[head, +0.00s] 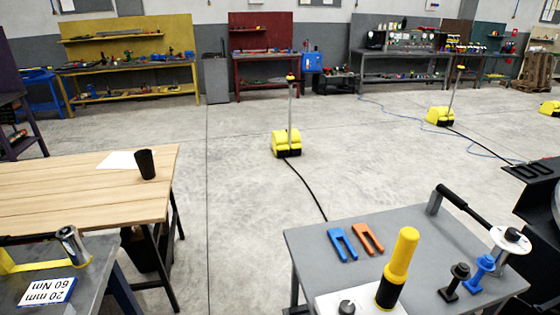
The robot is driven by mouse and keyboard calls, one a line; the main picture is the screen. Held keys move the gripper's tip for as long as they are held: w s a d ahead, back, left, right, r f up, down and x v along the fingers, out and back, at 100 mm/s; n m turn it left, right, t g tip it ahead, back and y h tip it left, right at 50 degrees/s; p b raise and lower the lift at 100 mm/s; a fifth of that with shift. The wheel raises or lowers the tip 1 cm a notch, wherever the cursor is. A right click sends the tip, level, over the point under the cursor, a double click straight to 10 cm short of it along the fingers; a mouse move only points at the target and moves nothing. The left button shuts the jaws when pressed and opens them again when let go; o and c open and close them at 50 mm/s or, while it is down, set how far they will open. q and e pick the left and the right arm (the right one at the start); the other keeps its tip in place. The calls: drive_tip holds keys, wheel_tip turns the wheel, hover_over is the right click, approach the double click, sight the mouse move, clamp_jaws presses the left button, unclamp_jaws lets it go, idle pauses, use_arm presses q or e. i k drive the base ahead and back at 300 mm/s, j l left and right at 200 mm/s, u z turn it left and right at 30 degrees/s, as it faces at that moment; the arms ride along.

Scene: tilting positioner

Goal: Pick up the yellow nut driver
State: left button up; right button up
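The yellow nut driver (401,258) stands upright near the front of a grey table at the lower right. It has a yellow upper part and a black band below. Neither of my grippers shows in the head view.
A dark machine (540,190) stands right.

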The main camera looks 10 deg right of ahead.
sight(394, 275)
drive_tip(key=i+l+z, duration=0.1)
drive_tip(key=z, duration=1.25)
